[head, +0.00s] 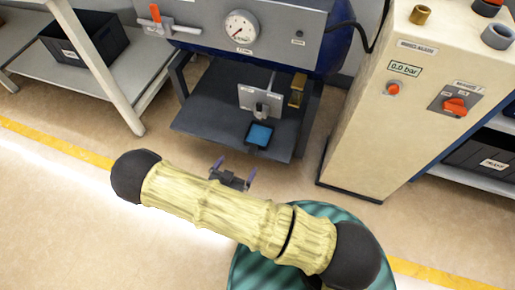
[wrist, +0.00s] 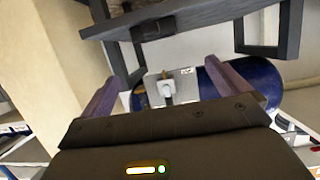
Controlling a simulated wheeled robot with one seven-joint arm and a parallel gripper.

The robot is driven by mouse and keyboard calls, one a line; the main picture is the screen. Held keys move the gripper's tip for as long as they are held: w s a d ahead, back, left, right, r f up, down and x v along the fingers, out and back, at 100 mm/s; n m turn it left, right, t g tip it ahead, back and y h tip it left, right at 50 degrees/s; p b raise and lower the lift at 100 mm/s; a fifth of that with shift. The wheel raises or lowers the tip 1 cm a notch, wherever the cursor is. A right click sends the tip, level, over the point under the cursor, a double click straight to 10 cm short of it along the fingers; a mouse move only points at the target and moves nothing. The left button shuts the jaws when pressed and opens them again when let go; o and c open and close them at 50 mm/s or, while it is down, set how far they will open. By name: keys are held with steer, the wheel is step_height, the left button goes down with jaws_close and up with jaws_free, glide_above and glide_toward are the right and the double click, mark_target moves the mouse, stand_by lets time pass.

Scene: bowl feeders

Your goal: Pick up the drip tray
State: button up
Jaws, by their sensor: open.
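The drip tray (head: 259,134) is a small dark square tray with a blue inside. It sits near the front edge of the dark low shelf (head: 205,110) under the blue machine. In the wrist view a small dark block (wrist: 152,29) on the shelf edge appears to be the tray, seen edge-on; its blue inside is hidden there. My gripper (head: 234,171) is open and empty, in front of the shelf and apart from the tray, a little left of it in the head view. Its two purple fingers are spread in the wrist view (wrist: 161,72).
A grey plate with a nozzle (head: 255,99) stands just behind the tray. A brass-coloured part (head: 297,90) hangs to its right. A beige cabinet (head: 375,100) stands right of the shelf, and a grey bench (head: 90,75) stands left. The floor in front is clear.

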mark_target(251, 150)
steer(key=f, duration=0.1)
steer(key=s+f+t+b, duration=0.2)
steer(key=f, duration=0.1)
steer(key=shift+d, duration=0.2)
steer(key=b+x, duration=0.3)
steer(key=x, duration=0.2)
steer(key=b+x, duration=0.3)
steer(key=x, duration=0.3)
steer(key=shift+d+f, duration=0.1)
steer(key=shift+f, duration=0.15)
steer(key=shift+w+d+r, duration=0.1)
steer(key=shift+w+d, duration=0.1)
steer(key=shift+w, duration=0.3)
steer(key=shift+w, duration=0.1)
steer(key=shift+w+d+b, duration=0.1)
steer(key=shift+w+b, duration=0.1)
steer(key=shift+b, duration=0.3)
steer(key=b+x, duration=0.2)
steer(key=x, duration=0.1)
steer(key=b+x, duration=0.1)
steer(key=shift+w+d+r, duration=0.1)
steer(key=shift+w+d, duration=0.1)
steer(key=shift+d, duration=0.05)
steer(key=shift+r, duration=0.15)
